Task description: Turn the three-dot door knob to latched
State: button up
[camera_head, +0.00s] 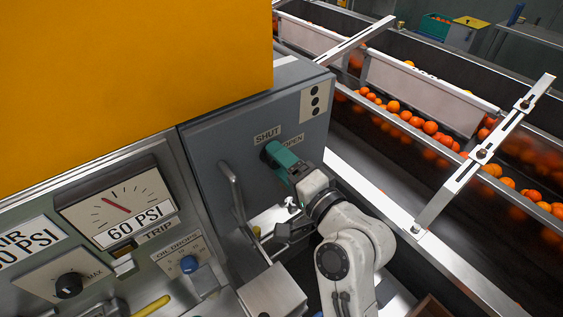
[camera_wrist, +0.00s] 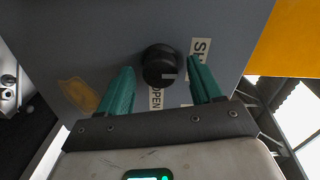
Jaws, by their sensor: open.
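The grey door (camera_head: 222,148) carries a label with three black dots (camera_head: 315,99) at its upper right. Its round black knob (camera_wrist: 158,62) has a short pale mark toward the lower right of its face; I cannot tell which label it points at. In the wrist view, an OPEN label (camera_wrist: 155,99) is below the knob and a label starting "SH" (camera_wrist: 201,47) is to its right. My gripper (camera_wrist: 161,68) is open, its two teal fingers on either side of the knob; contact cannot be told. In the head view my gripper (camera_head: 271,151) hides most of the knob.
A grey bar handle (camera_head: 233,190) stands out on the door, left of my arm. A gauge panel with a 60 PSI dial (camera_head: 118,207) is at left. A large yellow panel (camera_head: 130,75) fills the upper left. Oranges (camera_head: 430,128) lie in the conveyor at right, behind metal rails.

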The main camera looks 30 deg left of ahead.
jog(key=b+v, duration=0.1)
jog(key=v, duration=0.9)
jog(key=shift+d, duration=0.2)
jog(key=shift+s+f, duration=0.1)
jog(key=s+d+f+n+h, duration=0.1)
jog(key=s+d+f+h, duration=0.3)
jog(key=d+f, duration=0.65)
jog(key=s+d+f+h, duration=0.2)
jog(key=d+f+h, duration=0.4)
jog(key=d+f, duration=0.45)
jog(key=s+d+f+g+h, duration=0.2)
jog(key=s+d+g+h, duration=0.1)
jog(key=s+d, duration=0.5)
jog(key=s+d+f+g+h, duration=0.2)
jog(key=s+d+f+h, duration=0.1)
jog(key=s+d, duration=0.6)
jog(key=shift+d+f+n+g+h, duration=0.3)
jog(key=shift+d+g+h, duration=0.1)
jog(key=shift+d, duration=0.1)
